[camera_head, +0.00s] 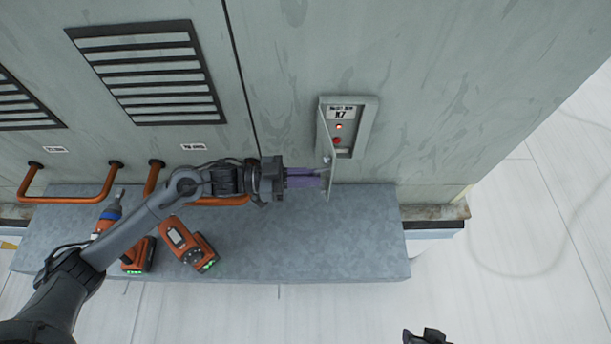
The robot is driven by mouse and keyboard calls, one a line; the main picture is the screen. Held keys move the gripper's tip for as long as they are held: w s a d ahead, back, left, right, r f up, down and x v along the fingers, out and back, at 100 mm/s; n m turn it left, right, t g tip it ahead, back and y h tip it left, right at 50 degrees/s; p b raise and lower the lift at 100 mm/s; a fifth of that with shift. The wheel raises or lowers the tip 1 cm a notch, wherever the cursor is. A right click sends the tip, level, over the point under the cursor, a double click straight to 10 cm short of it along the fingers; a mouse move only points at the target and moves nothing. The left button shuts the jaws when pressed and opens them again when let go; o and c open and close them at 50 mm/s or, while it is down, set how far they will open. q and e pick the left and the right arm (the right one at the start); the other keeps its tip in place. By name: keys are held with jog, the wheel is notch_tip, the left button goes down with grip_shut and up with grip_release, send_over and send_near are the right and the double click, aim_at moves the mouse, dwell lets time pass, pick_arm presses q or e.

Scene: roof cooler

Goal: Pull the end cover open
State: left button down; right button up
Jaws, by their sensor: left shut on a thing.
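A small grey control box with a label reading roughly "N7" (365,125) is set in the green-grey cabinet wall. Its thin end cover (327,150) stands swung out from the box along its left side, leaving the label, a lit red lamp and a red button exposed. My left gripper (312,179) reaches in from the left, with its purple fingers shut on the lower, outer part of the cover. The exact contact is partly hidden. A dark part of my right gripper (427,337) shows at the bottom edge; its fingers cannot be made out.
A grey ledge (330,240) runs below the cabinet. An orange meter (187,243) and an orange power tool (138,255) lie on it under my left arm. Copper pipes (100,190) and louvred vents (150,75) are at left. The ledge's right part is clear.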

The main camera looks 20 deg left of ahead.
pick_arm(q)
jog(key=shift+a+m+g+h+b, duration=0.6)
jog(key=shift+a+m+g+b, duration=0.3)
jog(key=shift+a+g, duration=0.9)
jog(key=shift+a+t, duration=0.1)
jog(key=shift+t, duration=0.2)
jog(key=c, duration=1.2)
grip_release()
jog(key=shift+c, duration=0.2)
